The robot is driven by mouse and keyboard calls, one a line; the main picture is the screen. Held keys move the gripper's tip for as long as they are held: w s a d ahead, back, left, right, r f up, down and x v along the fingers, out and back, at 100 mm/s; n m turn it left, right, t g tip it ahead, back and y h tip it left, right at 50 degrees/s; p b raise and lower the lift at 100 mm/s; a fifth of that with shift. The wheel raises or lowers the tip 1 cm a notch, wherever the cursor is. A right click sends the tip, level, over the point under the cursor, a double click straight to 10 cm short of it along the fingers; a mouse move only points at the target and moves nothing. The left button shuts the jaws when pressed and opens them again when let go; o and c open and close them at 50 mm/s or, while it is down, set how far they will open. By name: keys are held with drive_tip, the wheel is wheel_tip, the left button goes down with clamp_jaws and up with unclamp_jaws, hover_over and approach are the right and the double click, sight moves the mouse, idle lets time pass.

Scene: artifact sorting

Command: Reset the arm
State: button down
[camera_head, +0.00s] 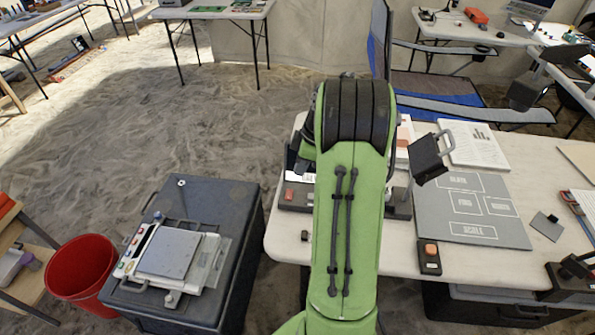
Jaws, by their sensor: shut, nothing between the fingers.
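My green arm (347,225) rises from the bottom edge through the middle of the view, with a black ribbed joint at its top. It passes in front of the white table (285,240) and hides part of what lies there. My gripper cannot be made out; the arm may be hiding it.
The table holds a grey sorting mat (482,237), papers (475,147) and a small device with an orange button (430,258). At left, a scale (169,254) sits on a dark case (240,205) beside a red bin (82,270). A blue folding chair (435,85) stands behind. Sandy floor at left is open.

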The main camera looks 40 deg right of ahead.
drive_tip(key=shift+s+r, duration=0.2)
drive_tip(key=shift+r, duration=0.3)
drive_tip(key=s+a+r+m+t+h+p, duration=0.1)
drive_tip(key=s+a+r+m+p, duration=0.1)
drive_tip(key=a+r, duration=0.65)
drive_tip(key=s+a+r+m+p, duration=0.2)
drive_tip(key=s+a+r, duration=0.1)
drive_tip(key=a+r, duration=0.55)
drive_tip(key=s+a+m+t+p, duration=0.1)
drive_tip(key=s+a+m+p, duration=0.1)
drive_tip(key=s+a, duration=0.7)
drive_tip(key=s+m, duration=0.1)
drive_tip(key=s, duration=0.2)
drive_tip(key=shift+s+r+m+t+h, duration=0.25)
drive_tip(key=shift+s+m+t+h, duration=0.05)
drive_tip(key=shift+m+h, duration=0.1)
